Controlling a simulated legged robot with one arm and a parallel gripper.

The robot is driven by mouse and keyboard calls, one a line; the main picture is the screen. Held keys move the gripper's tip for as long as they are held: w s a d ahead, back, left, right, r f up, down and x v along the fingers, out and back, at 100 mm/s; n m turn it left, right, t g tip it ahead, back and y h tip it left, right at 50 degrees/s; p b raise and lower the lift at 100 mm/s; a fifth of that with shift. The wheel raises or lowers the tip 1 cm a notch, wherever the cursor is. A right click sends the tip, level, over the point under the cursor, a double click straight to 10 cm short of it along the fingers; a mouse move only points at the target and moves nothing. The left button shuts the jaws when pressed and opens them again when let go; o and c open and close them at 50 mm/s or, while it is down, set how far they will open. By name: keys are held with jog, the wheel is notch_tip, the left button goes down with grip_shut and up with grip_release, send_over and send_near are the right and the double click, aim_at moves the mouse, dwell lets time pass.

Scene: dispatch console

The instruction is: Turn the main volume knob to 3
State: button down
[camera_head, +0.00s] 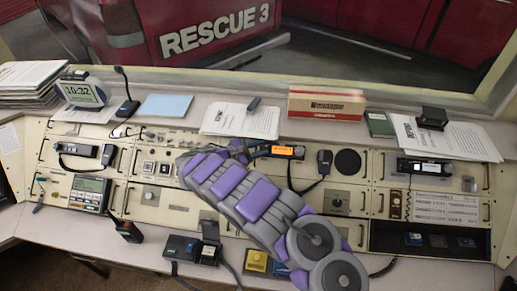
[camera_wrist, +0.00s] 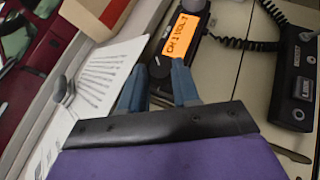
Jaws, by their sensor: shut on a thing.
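A black radio has a lit orange display (camera_head: 287,151), which also shows in the wrist view (camera_wrist: 184,37) and seems to read "CH 1 VOL 7". A round dark knob (camera_wrist: 160,67) sits at the near end of the radio face, beside the display. My gripper (camera_wrist: 159,76) has its two blue-grey fingers on either side of this knob, shut on it. In the head view my gripper (camera_head: 243,151) is at the left end of the radio, and my arm hides the knob. No knob label is readable.
A handset with a coiled cord (camera_head: 323,162) hangs right of the radio. Papers (camera_head: 240,121) lie behind my gripper, and a cardboard box (camera_head: 327,103) stands behind the radio. A round black speaker (camera_head: 348,162) is further right. A clock (camera_head: 83,92) stands at the left.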

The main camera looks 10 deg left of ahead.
jog(key=c, duration=0.8)
grip_release()
jog(key=shift+a, duration=0.1)
jog(key=shift+n, duration=0.4)
